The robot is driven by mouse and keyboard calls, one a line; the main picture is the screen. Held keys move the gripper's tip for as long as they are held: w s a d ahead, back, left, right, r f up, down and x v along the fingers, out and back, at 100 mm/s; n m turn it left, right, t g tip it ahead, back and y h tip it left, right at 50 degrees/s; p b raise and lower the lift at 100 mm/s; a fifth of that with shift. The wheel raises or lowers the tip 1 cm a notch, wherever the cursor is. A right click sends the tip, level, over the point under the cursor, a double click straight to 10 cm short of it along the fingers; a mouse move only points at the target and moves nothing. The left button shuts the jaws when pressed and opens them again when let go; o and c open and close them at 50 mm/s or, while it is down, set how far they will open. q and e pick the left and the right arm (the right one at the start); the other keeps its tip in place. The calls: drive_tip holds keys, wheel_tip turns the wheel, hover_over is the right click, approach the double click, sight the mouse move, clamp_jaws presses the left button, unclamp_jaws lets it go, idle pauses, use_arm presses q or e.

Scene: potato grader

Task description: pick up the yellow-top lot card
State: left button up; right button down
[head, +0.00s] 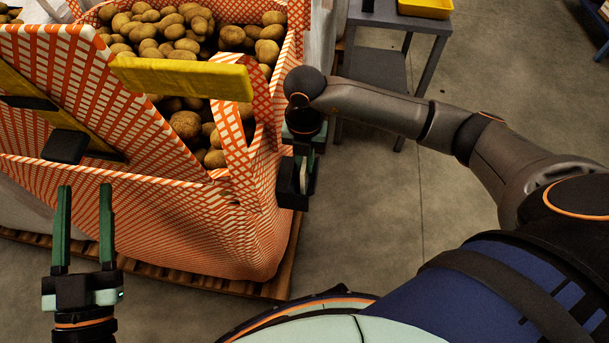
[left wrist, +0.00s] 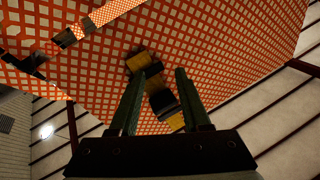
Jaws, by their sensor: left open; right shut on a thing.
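I cannot make out a yellow-top lot card for certain in either view. My left gripper (head: 85,190) is open and empty, fingers pointing up the picture towards the bag's near side. In the left wrist view the open left fingers (left wrist: 158,75) frame a yellow and black fitting (left wrist: 160,98) against the checked fabric. My right gripper (head: 299,185) hangs at the right side of the orange-and-white bag (head: 200,235). It is shut on a small pale thing (head: 304,175), mostly hidden by the gripper, so I cannot tell what it is.
The bag holds potatoes (head: 180,40) and stands on a wooden pallet (head: 270,288). A yellow bar (head: 180,77) crosses above its opening; a yellow strip with black fittings (head: 65,147) lies left. A grey table (head: 400,17) with a yellow tray (head: 427,8) stands behind.

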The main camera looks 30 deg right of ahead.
drive_tip(key=shift+r, duration=0.15)
drive_tip(key=shift+r, duration=0.25)
wheel_tip(320, 180, up, 10)
drive_tip(key=p, duration=0.2)
drive_tip(key=shift+f+p, duration=0.15)
drive_tip(key=shift+p, duration=0.2)
use_arm(q)
drive_tip(key=s+f+n+g+y+p, duration=0.2)
drive_tip(key=f+g, duration=0.3)
drive_tip(key=f, duration=0.7)
drive_tip(key=s+f+n+g+y+p, duration=0.2)
drive_tip(key=f+g, duration=0.4)
drive_tip(key=f, duration=0.5)
drive_tip(key=shift+s+f+g+y+p, duration=0.35)
drive_tip(key=shift+s+p, duration=0.15)
drive_tip(key=shift+s, duration=0.85)
use_arm(e)
wheel_tip(320, 180, up, 18)
drive_tip(key=shift+f, duration=0.25)
